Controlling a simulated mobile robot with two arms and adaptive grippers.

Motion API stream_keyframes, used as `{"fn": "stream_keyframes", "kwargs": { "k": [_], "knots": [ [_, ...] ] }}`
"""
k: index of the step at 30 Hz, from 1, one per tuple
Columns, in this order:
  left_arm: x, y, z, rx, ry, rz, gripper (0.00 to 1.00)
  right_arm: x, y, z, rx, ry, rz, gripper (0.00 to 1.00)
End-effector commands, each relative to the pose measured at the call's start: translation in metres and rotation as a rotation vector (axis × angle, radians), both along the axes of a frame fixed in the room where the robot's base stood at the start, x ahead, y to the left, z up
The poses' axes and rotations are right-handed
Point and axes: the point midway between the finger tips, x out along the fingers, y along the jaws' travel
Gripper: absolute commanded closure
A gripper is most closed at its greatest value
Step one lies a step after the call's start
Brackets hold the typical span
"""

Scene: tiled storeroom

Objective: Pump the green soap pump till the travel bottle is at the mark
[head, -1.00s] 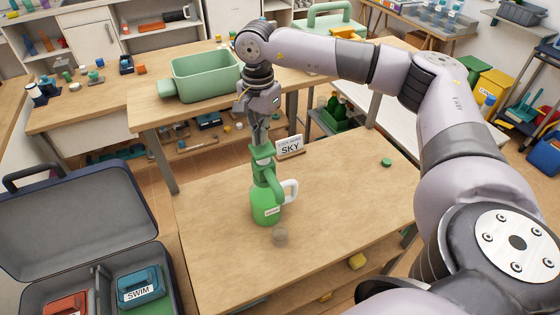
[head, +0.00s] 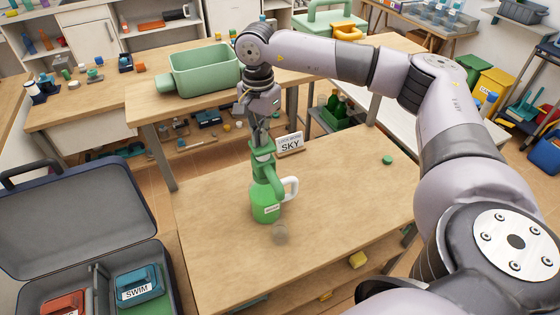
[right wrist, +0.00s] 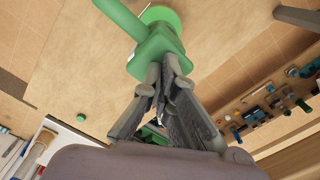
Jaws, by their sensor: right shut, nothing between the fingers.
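The green soap pump (head: 265,208) stands upright on the wooden table, with a small pale label and a white loop at its right side. Its green head (head: 263,153) is directly below my right gripper (head: 257,137). In the right wrist view my right gripper (right wrist: 165,72) is shut and empty, its fingertips at the pump head (right wrist: 157,47); they look to be touching it. A small, see-through greyish vessel (head: 280,235), likely the travel bottle, stands in front of the pump under its spout. Its mark and fill level are too small to tell. My left gripper is out of view.
A card reading SKY (head: 290,143) stands behind the pump. A green cap (head: 387,160) lies at the table's right. An open suitcase (head: 85,225) stands at the left. A green bin (head: 203,70) sits on the table behind. The table's front right is clear.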

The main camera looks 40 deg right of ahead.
Motion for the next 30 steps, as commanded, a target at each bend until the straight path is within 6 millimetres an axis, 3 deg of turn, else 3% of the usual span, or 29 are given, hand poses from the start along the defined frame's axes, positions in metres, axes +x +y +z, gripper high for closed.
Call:
{"fn": "stream_keyframes", "kwargs": {
  "k": [17,30],
  "knots": [
    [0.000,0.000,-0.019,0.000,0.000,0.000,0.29,-0.001,0.000,-0.025,-0.001,0.003,0.001,1.00],
    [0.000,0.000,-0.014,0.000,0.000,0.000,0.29,-0.001,0.000,-0.020,-0.001,0.003,0.001,1.00]
  ]
}}
